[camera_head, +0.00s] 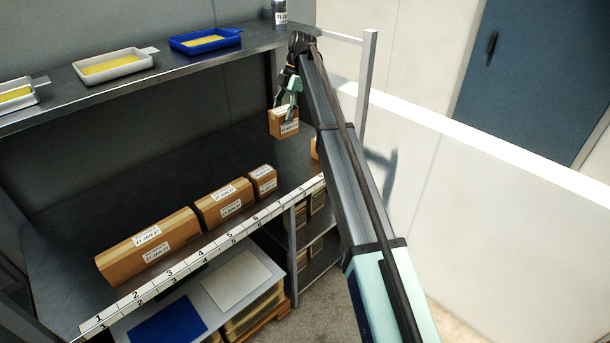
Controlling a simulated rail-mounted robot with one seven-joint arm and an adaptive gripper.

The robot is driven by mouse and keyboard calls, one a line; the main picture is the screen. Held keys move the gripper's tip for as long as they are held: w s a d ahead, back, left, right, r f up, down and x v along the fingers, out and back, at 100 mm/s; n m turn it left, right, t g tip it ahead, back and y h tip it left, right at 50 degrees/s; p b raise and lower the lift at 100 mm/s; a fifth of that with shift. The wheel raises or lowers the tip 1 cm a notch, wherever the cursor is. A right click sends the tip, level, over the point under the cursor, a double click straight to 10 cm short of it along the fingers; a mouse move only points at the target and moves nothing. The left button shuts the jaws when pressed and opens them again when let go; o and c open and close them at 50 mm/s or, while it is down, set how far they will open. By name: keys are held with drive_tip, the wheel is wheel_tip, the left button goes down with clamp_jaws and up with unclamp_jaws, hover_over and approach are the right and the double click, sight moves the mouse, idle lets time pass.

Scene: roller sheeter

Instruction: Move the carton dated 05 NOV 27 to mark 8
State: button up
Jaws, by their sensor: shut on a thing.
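My gripper (288,103) is shut on a small brown carton (284,125) with white labels. The carton hangs above the right part of the shelf, apart from it. Its date is too small to read surely. A numbered strip (204,249) runs along the shelf's front edge, with 1 at the left and higher numbers to the right. The right end, around 8, lies close to my arm. A long carton (120,265), a medium carton (208,213) and a small carton (263,186) stand in a row behind the strip.
Another carton (314,148) shows partly behind my arm at the right. An upper shelf (60,107) carries white trays, a blue tray (205,40) and a can (280,14). A bare area of shelf (70,215) lies behind the row.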

sight(283, 128)
drive_tip(key=shift+s+a+f+n+b, duration=0.25)
drive_tip(key=shift+f+n+b, duration=0.05)
drive_tip(key=shift+f+b, duration=0.1)
wheel_tip(283, 128, down, 6)
drive_tip(key=b, duration=0.5)
drive_tip(key=shift+f+p, duration=2.15)
drive_tip(key=shift+f, duration=4.45)
drive_tip(key=shift+f, duration=0.1)
drive_tip(key=o, duration=1.3)
drive_tip(key=shift+c, duration=0.2)
